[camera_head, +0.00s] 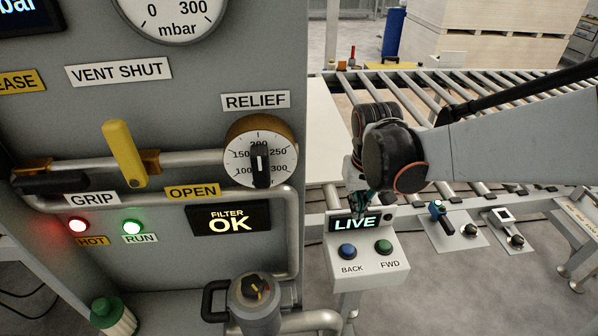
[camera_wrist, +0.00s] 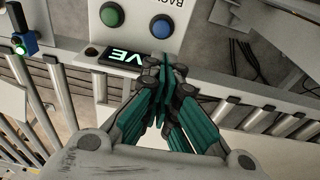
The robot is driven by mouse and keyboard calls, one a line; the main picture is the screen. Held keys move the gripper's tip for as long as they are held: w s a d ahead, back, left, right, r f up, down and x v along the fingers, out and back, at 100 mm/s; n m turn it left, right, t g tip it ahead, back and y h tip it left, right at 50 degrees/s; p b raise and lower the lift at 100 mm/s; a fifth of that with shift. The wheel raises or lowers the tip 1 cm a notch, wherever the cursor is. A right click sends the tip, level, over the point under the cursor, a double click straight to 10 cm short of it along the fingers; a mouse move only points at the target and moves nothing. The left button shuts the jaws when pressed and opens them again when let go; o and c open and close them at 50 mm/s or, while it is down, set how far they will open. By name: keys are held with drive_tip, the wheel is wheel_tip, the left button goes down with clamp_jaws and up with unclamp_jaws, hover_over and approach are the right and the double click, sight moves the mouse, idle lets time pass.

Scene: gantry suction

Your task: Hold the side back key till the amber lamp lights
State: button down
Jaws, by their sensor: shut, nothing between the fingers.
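A pale control box (camera_head: 372,272) at the conveyor's near side carries a blue BACK key (camera_head: 348,251) and a green FWD key (camera_head: 383,247). Above them a display (camera_head: 354,223) reads LIVE. A small round lamp (camera_head: 388,215) beside the display looks dark; its colour cannot be told. In the wrist view the blue key (camera_wrist: 162,27) and the lamp (camera_wrist: 91,52) show upside down. My gripper (camera_wrist: 163,72) is shut and empty, its tips near the display's edge and apart from the blue key. In the head view my gripper (camera_head: 361,205) is partly hidden behind the display.
A grey panel (camera_head: 210,60) with a yellow lever (camera_head: 125,153) and RELIEF dial (camera_head: 260,152) stands to the left. A roller conveyor (camera_head: 470,105) runs behind my arm. Two small devices (camera_head: 440,215) (camera_head: 505,222) sit right of the box. Space before the keys looks clear.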

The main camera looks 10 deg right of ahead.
sight(347, 245)
drive_tip(key=f, duration=0.1)
drive_tip(key=w+f, duration=0.1)
drive_tip(key=shift+w+f+g, duration=0.3)
drive_tip(key=shift+f+g, duration=0.1)
drive_tip(key=f+b, duration=0.2)
drive_tip(key=f, duration=0.2)
drive_tip(key=f+b, duration=0.1)
drive_tip(key=f, duration=0.4)
drive_tip(key=w+f+b, duration=0.1)
drive_tip(key=f+b, duration=0.1)
drive_tip(key=f, duration=0.2)
drive_tip(key=shift+d+f+b, duration=0.2)
drive_tip(key=shift+f+b, duration=0.1)
drive_tip(key=shift+b, duration=0.05)
drive_tip(key=shift+f, duration=0.15)
drive_tip(key=shift+f, duration=0.1)
